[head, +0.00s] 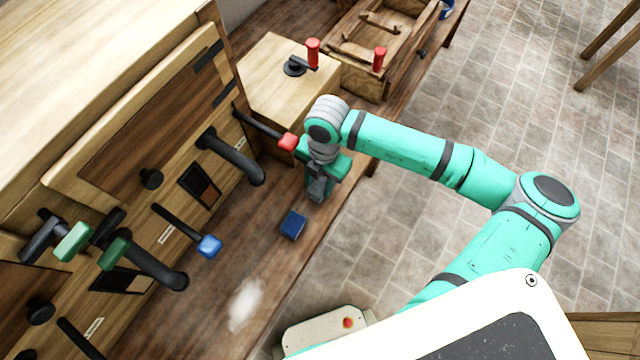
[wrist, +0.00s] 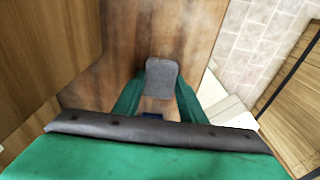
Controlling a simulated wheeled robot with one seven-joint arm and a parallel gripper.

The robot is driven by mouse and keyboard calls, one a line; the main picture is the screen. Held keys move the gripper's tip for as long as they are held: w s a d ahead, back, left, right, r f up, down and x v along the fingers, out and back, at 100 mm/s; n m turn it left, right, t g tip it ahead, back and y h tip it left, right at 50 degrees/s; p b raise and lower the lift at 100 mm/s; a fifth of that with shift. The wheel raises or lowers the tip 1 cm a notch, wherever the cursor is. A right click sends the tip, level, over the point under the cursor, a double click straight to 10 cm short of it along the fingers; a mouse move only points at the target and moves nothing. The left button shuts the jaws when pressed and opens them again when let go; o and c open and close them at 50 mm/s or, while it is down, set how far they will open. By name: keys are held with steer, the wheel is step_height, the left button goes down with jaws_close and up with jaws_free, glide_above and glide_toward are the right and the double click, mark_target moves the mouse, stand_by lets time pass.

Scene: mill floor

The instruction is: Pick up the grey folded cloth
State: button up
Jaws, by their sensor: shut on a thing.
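The grey folded cloth (wrist: 162,78) shows in the wrist view as a small rounded grey pad between the two green fingers of my gripper (wrist: 159,97). The fingers are shut on it. In the head view my gripper (head: 320,182) points down over the wooden bench, and a grey piece of the cloth (head: 317,190) shows at its tip. I cannot tell whether the cloth still touches the bench top. My gripper hides part of it.
A dark blue folded piece (head: 292,225) lies on the bench (head: 262,262) just beside my gripper. Levers with a red knob (head: 288,141) and a blue knob (head: 209,246) jut out from the wooden machine. A wooden box (head: 285,80) stands behind. A white powdery patch (head: 245,303) lies nearer.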

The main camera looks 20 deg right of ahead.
mark_target(322, 189)
steer(key=shift+r, duration=0.1)
steer(key=shift+r, duration=0.5)
steer(key=shift+s+d+r, duration=0.25)
steer(key=shift+r, duration=0.35)
steer(key=shift+s+d+r, duration=0.2)
steer(key=shift+r, duration=0.35)
steer(key=s+d, duration=1)
steer(key=s, duration=0.3)
steer(key=shift+s, duration=0.2)
steer(key=shift+d, duration=0.1)
steer(key=o, duration=0.5)
steer(key=c, duration=0.4)
steer(key=shift+w, duration=0.15)
